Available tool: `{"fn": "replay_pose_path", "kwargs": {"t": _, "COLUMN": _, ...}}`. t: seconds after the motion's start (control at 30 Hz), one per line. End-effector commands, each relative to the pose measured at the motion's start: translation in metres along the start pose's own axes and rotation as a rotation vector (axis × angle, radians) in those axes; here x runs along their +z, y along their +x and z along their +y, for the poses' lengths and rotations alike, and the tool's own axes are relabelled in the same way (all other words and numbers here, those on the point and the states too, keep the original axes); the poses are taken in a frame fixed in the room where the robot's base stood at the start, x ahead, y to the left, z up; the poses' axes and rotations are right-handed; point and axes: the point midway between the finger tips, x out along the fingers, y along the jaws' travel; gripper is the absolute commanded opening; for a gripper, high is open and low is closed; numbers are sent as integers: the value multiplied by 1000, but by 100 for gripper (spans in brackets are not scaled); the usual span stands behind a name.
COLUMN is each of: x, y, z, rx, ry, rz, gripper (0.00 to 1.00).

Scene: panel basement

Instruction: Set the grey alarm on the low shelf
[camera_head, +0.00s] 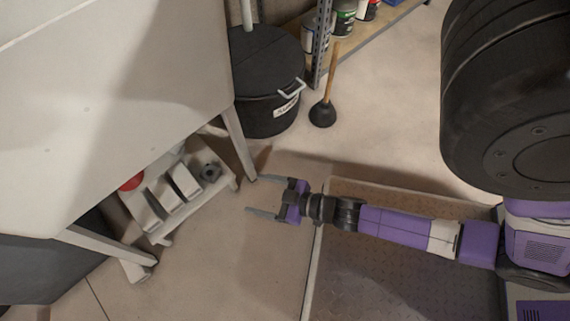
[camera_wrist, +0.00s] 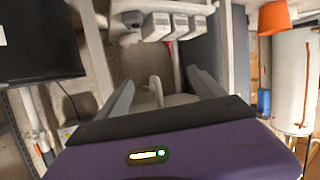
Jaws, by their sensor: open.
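A small grey device (camera_head: 209,172), which looks like the grey alarm, sits at the right end of the low shelf (camera_head: 160,238), beside a row of pale boxes. In the wrist view a greyish thing (camera_wrist: 130,32) sits at the left end of the same row. The low shelf is beneath a large pale tabletop. My gripper (camera_head: 256,196) is open, with nothing held between its fingers, a short way right of the shelf. In the wrist view its fingers (camera_wrist: 160,95) point toward the shelf. A pale curved part shows beyond them; I cannot tell what it is.
A table leg (camera_head: 239,145) stands between the shelf and a black lidded bin (camera_head: 268,75). A plunger (camera_head: 323,112) stands on the floor right of the bin. Several pale boxes (camera_head: 173,192) and a red round thing (camera_head: 132,183) occupy the shelf. Floor below my gripper is clear.

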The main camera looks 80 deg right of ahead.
Motion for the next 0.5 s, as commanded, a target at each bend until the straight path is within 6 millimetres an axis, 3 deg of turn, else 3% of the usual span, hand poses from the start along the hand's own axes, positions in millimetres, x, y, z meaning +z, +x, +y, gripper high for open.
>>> {"fn": "replay_pose_path", "kwargs": {"t": 0.03, "x": -16, "y": -24, "z": -9, "rx": -17, "ry": -3, "rz": 6, "gripper": 78}}
{"fn": "replay_pose_path", "kwargs": {"t": 0.1, "x": -41, "y": -51, "z": -20, "rx": -35, "ry": -6, "rz": 16, "gripper": 78}}
{"fn": "replay_pose_path", "kwargs": {"t": 0.3, "x": -120, "y": -119, "z": -44, "rx": -82, "ry": 11, "rz": 38, "gripper": 78}}
{"fn": "replay_pose_path", "kwargs": {"t": 0.5, "x": -178, "y": -155, "z": -55, "rx": -109, "ry": 33, "rz": 47, "gripper": 78}}
